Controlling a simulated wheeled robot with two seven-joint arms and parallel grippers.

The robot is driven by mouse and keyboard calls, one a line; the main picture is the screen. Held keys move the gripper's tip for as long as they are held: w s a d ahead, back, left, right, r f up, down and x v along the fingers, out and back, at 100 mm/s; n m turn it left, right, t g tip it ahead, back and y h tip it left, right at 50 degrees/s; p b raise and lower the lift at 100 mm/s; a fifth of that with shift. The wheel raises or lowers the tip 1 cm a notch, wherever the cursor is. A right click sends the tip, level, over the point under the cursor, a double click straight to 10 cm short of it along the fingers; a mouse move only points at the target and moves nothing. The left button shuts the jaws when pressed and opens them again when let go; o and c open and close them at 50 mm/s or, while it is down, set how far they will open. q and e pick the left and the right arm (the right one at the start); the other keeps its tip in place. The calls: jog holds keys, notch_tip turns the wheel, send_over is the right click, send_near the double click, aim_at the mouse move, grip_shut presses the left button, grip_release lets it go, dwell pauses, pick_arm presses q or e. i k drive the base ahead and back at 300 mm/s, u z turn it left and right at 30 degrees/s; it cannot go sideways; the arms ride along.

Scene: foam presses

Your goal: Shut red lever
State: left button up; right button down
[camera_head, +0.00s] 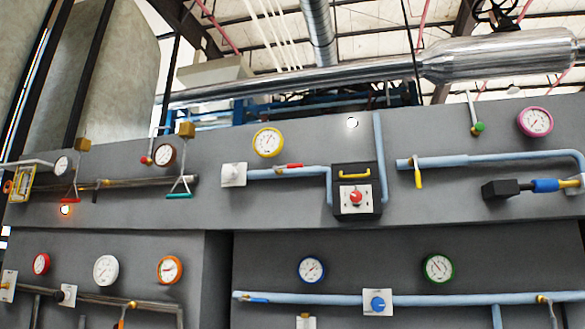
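Two red-handled parts show in the head view. A small red lever (289,166) lies nearly level along a light blue pipe right of a white valve box (234,175). A red pull handle (66,201) hangs from a triangular bracket at the left, over a brown pipe. I cannot tell from the picture which of the two is the task's red lever. Neither of my grippers is in view.
A grey panel wall carries pipes and gauges. A black box with a red knob (355,197) stands right of the small red lever. A yellow lever (418,179) points down, and a teal pull handle (180,196) hangs left of the white valve box.

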aim_at(297, 166)
jog(key=k, duration=0.65)
jog(key=u, duration=0.6)
jog(key=i, duration=1.55)
jog(key=z, duration=0.7)
jog(key=i, duration=0.6)
jog(key=z, duration=0.4)
